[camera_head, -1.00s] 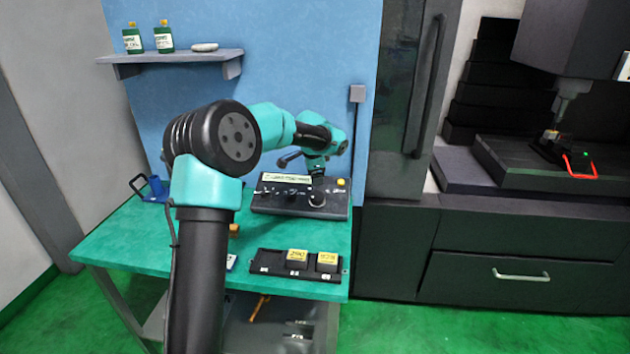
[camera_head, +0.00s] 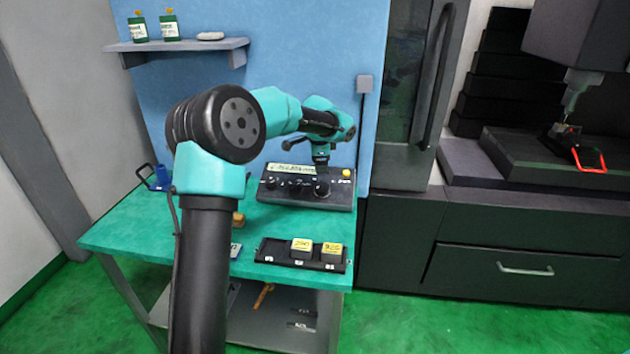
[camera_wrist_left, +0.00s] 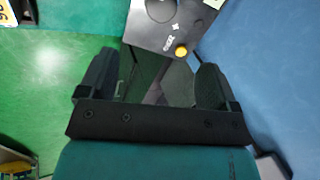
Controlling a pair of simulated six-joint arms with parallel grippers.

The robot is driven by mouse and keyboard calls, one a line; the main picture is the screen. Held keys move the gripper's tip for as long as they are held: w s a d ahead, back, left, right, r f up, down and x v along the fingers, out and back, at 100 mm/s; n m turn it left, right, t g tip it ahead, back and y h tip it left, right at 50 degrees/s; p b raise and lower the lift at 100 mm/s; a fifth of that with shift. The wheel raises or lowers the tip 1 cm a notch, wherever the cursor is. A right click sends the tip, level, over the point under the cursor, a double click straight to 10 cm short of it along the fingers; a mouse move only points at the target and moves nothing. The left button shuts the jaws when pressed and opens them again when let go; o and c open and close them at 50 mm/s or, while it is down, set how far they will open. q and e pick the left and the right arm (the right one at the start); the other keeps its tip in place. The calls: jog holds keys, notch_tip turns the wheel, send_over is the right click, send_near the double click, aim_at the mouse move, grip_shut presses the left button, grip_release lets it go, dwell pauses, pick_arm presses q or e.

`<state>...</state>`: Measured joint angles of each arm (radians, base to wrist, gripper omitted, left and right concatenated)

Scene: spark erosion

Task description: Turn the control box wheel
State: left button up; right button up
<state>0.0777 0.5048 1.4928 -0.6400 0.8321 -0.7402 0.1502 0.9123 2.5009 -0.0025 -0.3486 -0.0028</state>
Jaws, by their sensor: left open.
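The dark control box (camera_head: 267,195) stands at the back of the green bench, with a pale display strip, dark knobs and a yellow button (camera_head: 346,173). Its wheel (camera_head: 322,188) is the larger dark round knob right of centre. My left gripper (camera_head: 321,166) points down just above the wheel; its fingertips are too small there to judge contact. In the left wrist view my left gripper (camera_wrist_left: 154,72) is open with nothing between its fingers. The box (camera_wrist_left: 155,36) lies beyond the fingertips at the top, with a dark round knob (camera_wrist_left: 161,8) partly cut off. My right gripper is out of view.
A black tray (camera_head: 276,254) with yellow-labelled blocks sits at the bench's front. A blue object (camera_head: 162,178) stands at the bench's left. A shelf (camera_head: 190,46) with bottles hangs on the blue wall behind. A large dark machine (camera_head: 500,230) stands right of the bench.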

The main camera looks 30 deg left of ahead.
aim_at(323, 187)
pick_arm(q)
jog(key=m, duration=0.4)
jog(key=d+m, duration=0.1)
jog(key=m, duration=0.9)
jog(key=shift+w+d+r+y, duration=0.2)
jog(key=shift+w+d+y, duration=0.05)
jog(key=shift+d+y, duration=0.15)
jog(key=x, duration=1.7)
jog(key=shift+s+a+f, duration=0.1)
jog(key=shift+s+f, duration=0.05)
jog(key=shift+f, duration=0.1)
jog(key=c, duration=0.9)
